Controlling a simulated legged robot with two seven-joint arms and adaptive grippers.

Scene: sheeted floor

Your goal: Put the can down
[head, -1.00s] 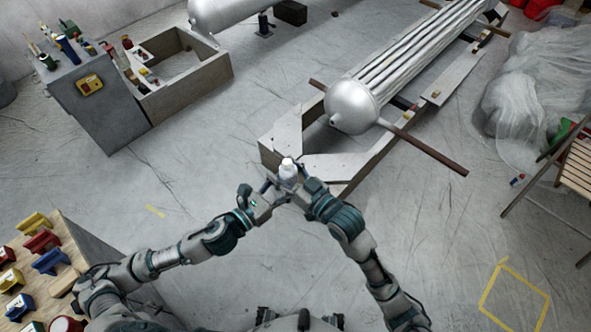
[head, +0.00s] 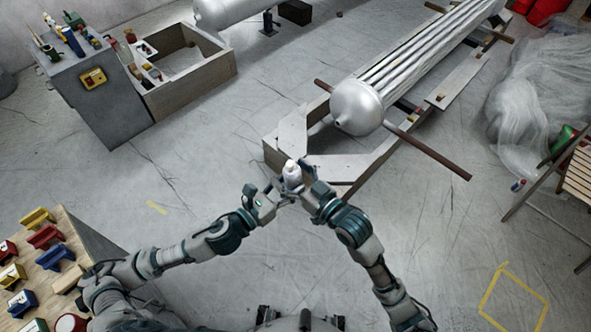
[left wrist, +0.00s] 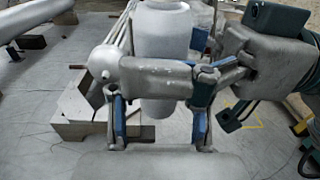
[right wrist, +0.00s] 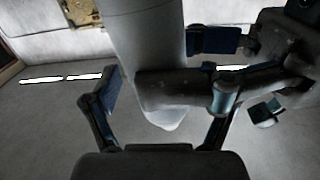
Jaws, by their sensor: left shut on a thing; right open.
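The can (head: 292,178) is a pale, bottle-like cylinder with a narrow white top. It is held upright above the floor, in front of my body. My left gripper (head: 271,196) is shut on it from the left. In the left wrist view the can (left wrist: 165,38) stands between that gripper's blue-padded fingers (left wrist: 158,118). My right gripper (head: 311,183) is open beside the can on the right. In the right wrist view the can's lower end (right wrist: 145,50) lies between its spread fingers (right wrist: 160,100), and a left gripper finger crosses in front. Contact with the right fingers is unclear.
A wooden frame (head: 352,168) carrying a silver tank (head: 357,107) lies just beyond the grippers. A bench with colored blocks (head: 75,250) is at the lower left, a grey control box (head: 95,98) at the upper left. A folding chair (head: 578,180) stands right.

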